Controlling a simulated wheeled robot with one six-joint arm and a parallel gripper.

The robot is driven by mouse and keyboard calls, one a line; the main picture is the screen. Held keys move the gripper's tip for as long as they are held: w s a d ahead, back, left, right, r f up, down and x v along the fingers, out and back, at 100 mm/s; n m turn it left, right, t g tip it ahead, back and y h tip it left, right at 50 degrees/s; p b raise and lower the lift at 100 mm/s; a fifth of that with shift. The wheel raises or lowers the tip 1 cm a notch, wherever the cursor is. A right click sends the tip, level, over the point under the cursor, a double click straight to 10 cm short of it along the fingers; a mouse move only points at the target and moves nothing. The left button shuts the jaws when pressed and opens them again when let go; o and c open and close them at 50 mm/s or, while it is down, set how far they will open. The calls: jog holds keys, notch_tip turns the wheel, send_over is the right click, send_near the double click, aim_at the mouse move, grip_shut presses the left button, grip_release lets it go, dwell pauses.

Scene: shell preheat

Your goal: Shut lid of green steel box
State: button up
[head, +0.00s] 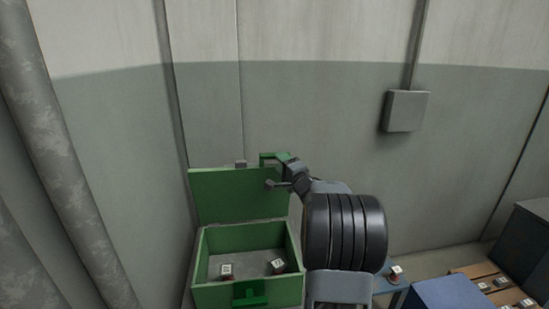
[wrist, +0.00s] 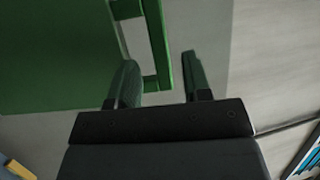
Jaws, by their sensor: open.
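The green steel box (head: 213,296) stands on the floor side near the wall, with its lid (head: 235,196) raised upright at the back. Two small labelled blocks lie inside the box. A green handle (head: 268,157) sits at the lid's top right edge; in the wrist view the handle (wrist: 157,45) shows beside the lid (wrist: 50,55). My gripper (head: 277,173) is at this handle. In the wrist view my gripper (wrist: 160,65) is open, and the handle's outer bar appears between its two fingers; I cannot tell whether they touch it.
A blue box (head: 446,294) and a wooden tray (head: 475,270) with several small blocks are at the lower right. A dark grey cabinet (head: 525,245) stands at the right edge. A grey box (head: 406,111) is fixed to the wall. A thick pipe (head: 55,150) runs down the left.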

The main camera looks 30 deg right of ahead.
jog(key=shift+w+d+r, duration=0.1)
jog(key=shift+w+r, duration=0.15)
jog(key=shift+w, duration=0.95)
jog(key=shift+w+r, duration=0.25)
jog(key=shift+w, duration=0.95)
jog(key=shift+c, duration=0.4)
grip_shut()
